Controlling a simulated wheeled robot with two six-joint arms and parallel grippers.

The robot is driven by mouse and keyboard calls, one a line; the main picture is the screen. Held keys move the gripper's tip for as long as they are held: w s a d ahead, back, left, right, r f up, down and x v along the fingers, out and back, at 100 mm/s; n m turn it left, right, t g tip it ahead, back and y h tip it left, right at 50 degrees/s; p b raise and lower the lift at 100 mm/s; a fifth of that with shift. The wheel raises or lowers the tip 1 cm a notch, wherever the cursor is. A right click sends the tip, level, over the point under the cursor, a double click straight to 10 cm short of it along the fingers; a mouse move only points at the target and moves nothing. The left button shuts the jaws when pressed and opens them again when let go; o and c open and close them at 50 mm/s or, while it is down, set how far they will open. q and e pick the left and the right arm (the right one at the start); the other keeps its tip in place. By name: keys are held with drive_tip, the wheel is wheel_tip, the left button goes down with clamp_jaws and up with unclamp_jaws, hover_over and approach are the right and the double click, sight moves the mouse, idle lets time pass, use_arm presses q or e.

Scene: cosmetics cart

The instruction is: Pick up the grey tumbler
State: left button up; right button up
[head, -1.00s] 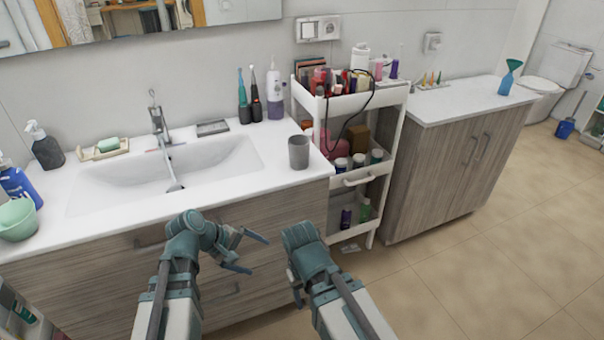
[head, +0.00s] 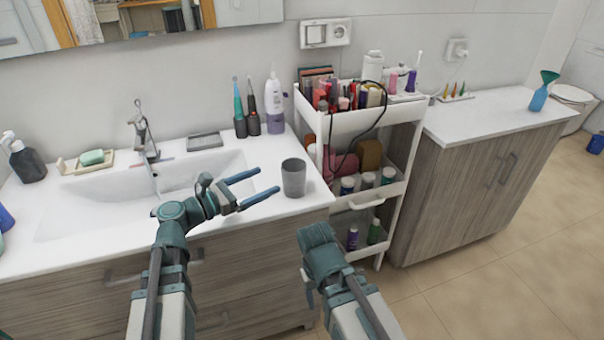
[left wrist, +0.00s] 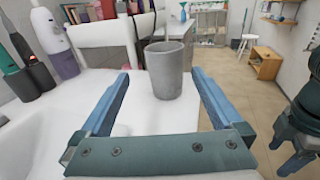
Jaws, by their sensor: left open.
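The grey tumbler (head: 293,178) stands upright on the right end of the white sink counter, near its front edge. My left gripper (head: 268,184) is open, with its blue fingers pointing at the tumbler from the left. In the left wrist view the tumbler (left wrist: 165,70) appears ahead, between the lines of the two spread fingers (left wrist: 160,85). It looks a little beyond the fingertips, and nothing is held.
The white cart (head: 365,118) full of cosmetics stands just right of the counter. Electric toothbrushes (head: 246,110) and a white-purple bottle (head: 274,103) stand behind the tumbler. The sink basin (head: 110,200) is at left. Counter around the tumbler is clear.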

use_arm(q)
drive_tip(key=shift+r, duration=0.35)
drive_tip(key=shift+s+a+r, duration=0.1)
drive_tip(key=shift+s, duration=0.1)
approach(303, 163)
drive_tip(key=x, duration=0.4)
drive_tip(key=shift+w+d+r, duration=0.15)
drive_tip(key=shift+w+d, duration=0.1)
drive_tip(key=shift+w, duration=0.05)
drive_tip(key=shift+w+d, duration=0.3)
drive_tip(key=shift+d, duration=0.25)
drive_tip(key=x, duration=0.4)
drive_tip(key=shift+f, duration=0.25)
drive_tip(key=c, duration=1.2)
use_arm(e)
drive_tip(key=shift+s, duration=0.4)
use_arm(q)
drive_tip(key=shift+o, duration=0.2)
drive_tip(key=shift+r, duration=0.1)
